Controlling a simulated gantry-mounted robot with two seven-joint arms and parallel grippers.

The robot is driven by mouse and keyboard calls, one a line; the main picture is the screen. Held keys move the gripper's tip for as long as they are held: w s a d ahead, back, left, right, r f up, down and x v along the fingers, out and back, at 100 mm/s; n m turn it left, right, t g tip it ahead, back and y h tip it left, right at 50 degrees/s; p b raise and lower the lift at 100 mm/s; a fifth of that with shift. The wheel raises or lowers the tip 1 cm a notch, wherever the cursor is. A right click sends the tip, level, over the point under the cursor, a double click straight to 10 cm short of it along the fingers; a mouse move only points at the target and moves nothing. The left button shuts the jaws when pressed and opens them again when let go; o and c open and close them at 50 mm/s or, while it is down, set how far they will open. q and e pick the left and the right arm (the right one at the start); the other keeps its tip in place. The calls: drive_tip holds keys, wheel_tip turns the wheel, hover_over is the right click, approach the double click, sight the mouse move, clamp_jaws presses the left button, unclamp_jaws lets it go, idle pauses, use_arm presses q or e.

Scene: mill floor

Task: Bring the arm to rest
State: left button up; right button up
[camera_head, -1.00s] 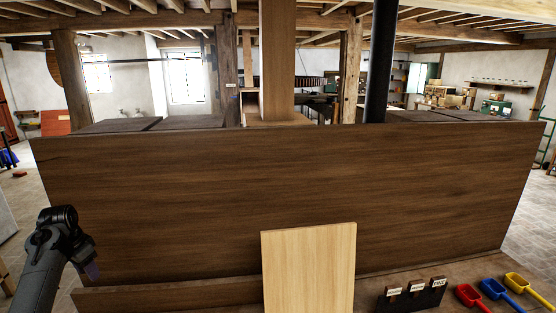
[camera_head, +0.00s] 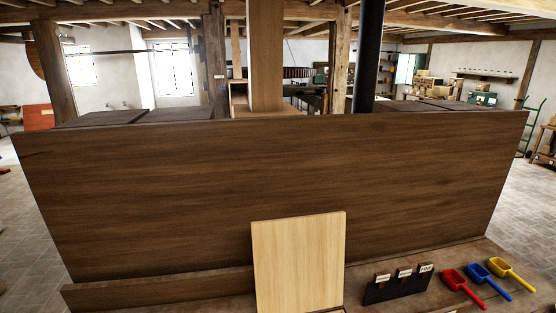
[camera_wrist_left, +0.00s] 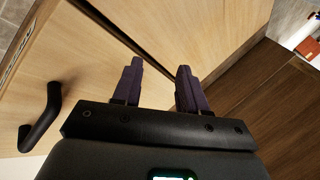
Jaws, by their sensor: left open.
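My left gripper (camera_wrist_left: 158,88) shows in the left wrist view. Its two dark purple fingers are apart with nothing between them. Beyond the fingers is a pale wooden panel (camera_wrist_left: 150,25) with a dark seam running across it. A black bar handle (camera_wrist_left: 42,118) is fixed to the pale wood at the left of that view. I cannot tell whether the fingers touch the wood. Neither gripper shows in the head view.
In the head view, a wide dark wooden panel (camera_head: 270,190) stands across the middle, with a pale board (camera_head: 298,262) in front. A dark label holder (camera_head: 398,286) and red (camera_head: 462,289), blue (camera_head: 488,278) and yellow (camera_head: 512,273) scoops lie at the lower right.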

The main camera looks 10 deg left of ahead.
use_arm(q)
drive_tip(key=s+d+n+h, duration=0.2)
drive_tip(key=s+d+h, duration=0.15)
drive_tip(key=d, duration=0.45)
drive_tip(key=s+d+n+h, duration=0.1)
drive_tip(key=s+d+h, duration=0.1)
drive_tip(key=s+d, duration=0.5)
drive_tip(key=r+p, duration=0.1)
drive_tip(key=w+d+r+p, duration=0.1)
drive_tip(key=r+p, duration=0.1)
drive_tip(key=w+d+r+p, duration=0.1)
drive_tip(key=p, duration=0.1)
drive_tip(key=shift+r, duration=0.4)
idle(1.2)
